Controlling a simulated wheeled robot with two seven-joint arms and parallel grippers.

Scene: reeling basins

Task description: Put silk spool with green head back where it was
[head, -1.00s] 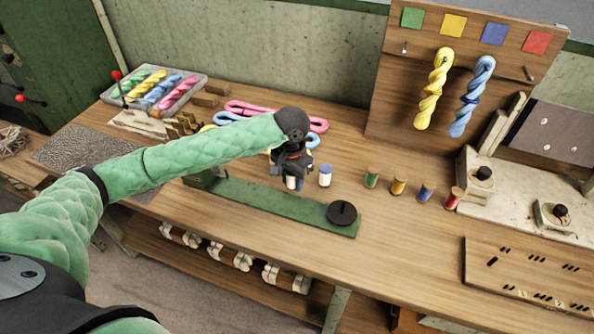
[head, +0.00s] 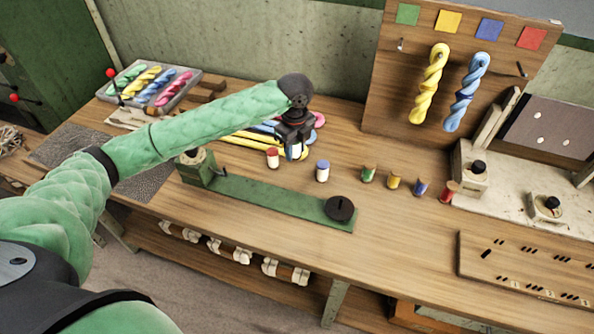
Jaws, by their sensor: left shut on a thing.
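My left gripper (head: 294,140) points down above the bench and is shut on a small pale silk spool (head: 291,153). The fingers cover most of it, so its head colour cannot be told. A white spool with a red head (head: 272,158) stands upright just left of the gripper. A white spool with a blue head (head: 322,172) stands upright to its right. A spool of green thread (head: 368,175) stands farther right, first of a row with yellow (head: 393,180), blue (head: 420,188) and red (head: 448,192) thread spools. My right gripper is not in view.
Yellow, blue and pink skeins (head: 250,139) lie behind and beside the gripper. A green base (head: 270,196) with a black disc (head: 340,208) lies in front. A tray (head: 194,74) of twisted skeins is at back left. A pegboard (head: 390,105) stands behind.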

